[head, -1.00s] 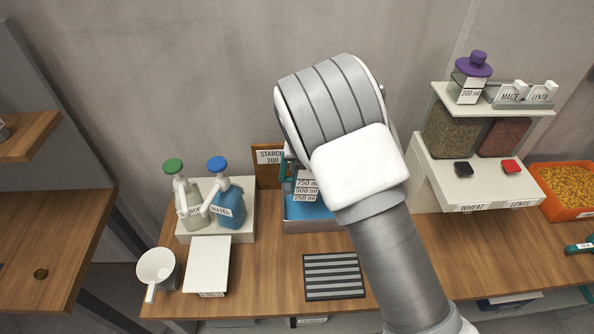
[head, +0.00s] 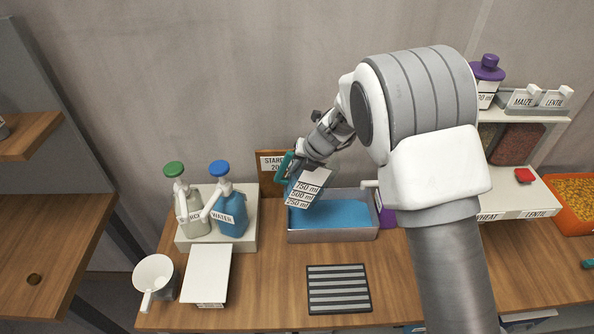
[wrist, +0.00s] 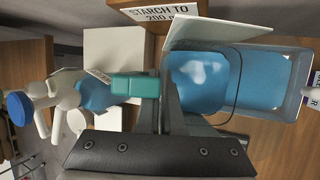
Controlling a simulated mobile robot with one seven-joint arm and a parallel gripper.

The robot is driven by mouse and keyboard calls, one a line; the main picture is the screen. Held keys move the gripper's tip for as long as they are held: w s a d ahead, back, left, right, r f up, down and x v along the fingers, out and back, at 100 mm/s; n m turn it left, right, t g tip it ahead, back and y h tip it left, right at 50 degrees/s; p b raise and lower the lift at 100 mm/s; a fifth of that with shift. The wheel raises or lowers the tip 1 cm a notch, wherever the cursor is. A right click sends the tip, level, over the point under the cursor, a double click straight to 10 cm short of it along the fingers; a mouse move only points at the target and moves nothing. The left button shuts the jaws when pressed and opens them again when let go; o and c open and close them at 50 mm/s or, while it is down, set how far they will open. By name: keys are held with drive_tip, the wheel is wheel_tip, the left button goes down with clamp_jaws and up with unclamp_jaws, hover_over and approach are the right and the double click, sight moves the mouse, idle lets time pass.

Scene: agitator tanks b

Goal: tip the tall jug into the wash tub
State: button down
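My gripper (head: 302,156) is shut on the handle and holds the jug tilted over the left part of the wash tub (head: 333,236). The tub is a grey rectangular basin with blue liquid in it. In the wrist view I look into the jug (wrist: 200,80), which shows blue inside; the handle (wrist: 135,85) is between my fingers and the tub (wrist: 291,70) lies beyond. I cannot tell whether liquid is flowing.
Starch and water pump bottles (head: 230,210) stand on a white block to the left. A starch sign (head: 272,163) is behind the tub. A white cup (head: 154,277), a white box (head: 206,275) and a striped mat (head: 338,289) are in front. Grain bins and a shelf (head: 515,190) stand right.

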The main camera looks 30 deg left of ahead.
drive_tip(key=shift+r+y+b, duration=0.15)
drive_tip(key=shift+y+b, duration=0.25)
drive_tip(key=shift+b, duration=0.2)
drive_tip(key=shift+a+r+g, duration=0.1)
drive_tip(key=shift+r+g, duration=0.1)
drive_tip(key=shift+g, duration=0.1)
drive_tip(key=shift+y+b, duration=0.5)
drive_tip(key=shift+b, duration=0.2)
drive_tip(key=shift+r+g, duration=0.15)
drive_tip(key=shift+g, duration=0.15)
drive_tip(key=shift+m+y+b, duration=0.3)
drive_tip(key=shift+y+b, duration=0.2)
drive_tip(key=shift+b, duration=0.2)
drive_tip(key=shift+r, duration=0.1)
drive_tip(key=shift+g+y+b, duration=0.3)
drive_tip(key=shift+y+b, duration=0.1)
drive_tip(key=shift+b, duration=0.15)
drive_tip(key=shift+w+f+m+g+y+b, duration=0.1)
drive_tip(key=shift+f+m+g+y+b, duration=0.2)
drive_tip(key=shift+y+b, duration=0.2)
